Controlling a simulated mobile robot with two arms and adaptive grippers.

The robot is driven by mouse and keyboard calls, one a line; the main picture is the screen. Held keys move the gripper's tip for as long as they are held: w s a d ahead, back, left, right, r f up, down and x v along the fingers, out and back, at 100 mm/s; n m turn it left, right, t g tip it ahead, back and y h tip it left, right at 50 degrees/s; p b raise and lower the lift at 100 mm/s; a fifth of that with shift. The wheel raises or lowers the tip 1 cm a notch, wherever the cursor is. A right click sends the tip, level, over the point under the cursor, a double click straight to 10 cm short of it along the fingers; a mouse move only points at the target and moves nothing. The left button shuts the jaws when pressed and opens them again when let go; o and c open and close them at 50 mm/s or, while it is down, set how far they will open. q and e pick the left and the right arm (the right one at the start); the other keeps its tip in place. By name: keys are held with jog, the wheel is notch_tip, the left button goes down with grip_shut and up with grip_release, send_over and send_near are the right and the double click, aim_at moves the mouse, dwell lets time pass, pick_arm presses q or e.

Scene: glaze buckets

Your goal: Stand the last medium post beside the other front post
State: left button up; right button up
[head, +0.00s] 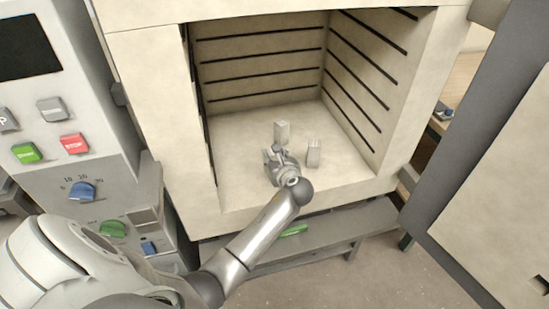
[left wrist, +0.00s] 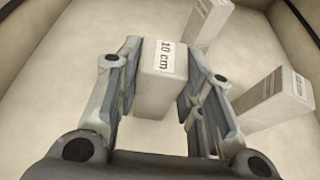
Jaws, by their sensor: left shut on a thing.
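My left gripper (head: 275,155) is inside the kiln, low over its floor (head: 235,140). It is shut on a pale post (left wrist: 162,90) marked "10 cm", held between both fingers in the left wrist view. In the head view the gripper mostly hides this post, and I cannot tell whether it touches the floor. A front post (head: 313,153) stands upright to the right of the gripper, apart from it; it also shows at the right of the wrist view (left wrist: 275,100). Another post (head: 281,132) stands farther back, also at the top of the wrist view (left wrist: 207,20). My right gripper is out of view.
The kiln's side walls have dark grooves (head: 365,85) and its front sill (head: 330,190) lies below my arm. The open door (head: 490,170) is at the right. A control panel (head: 50,130) is at the left. Floor left of the gripper is bare.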

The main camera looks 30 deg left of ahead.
pick_arm(q)
jog(key=o, duration=1.2)
jog(key=shift+f, duration=0.1)
jog(key=shift+o, duration=0.2)
jog(key=shift+r, duration=0.2)
jog(key=v, duration=1.2)
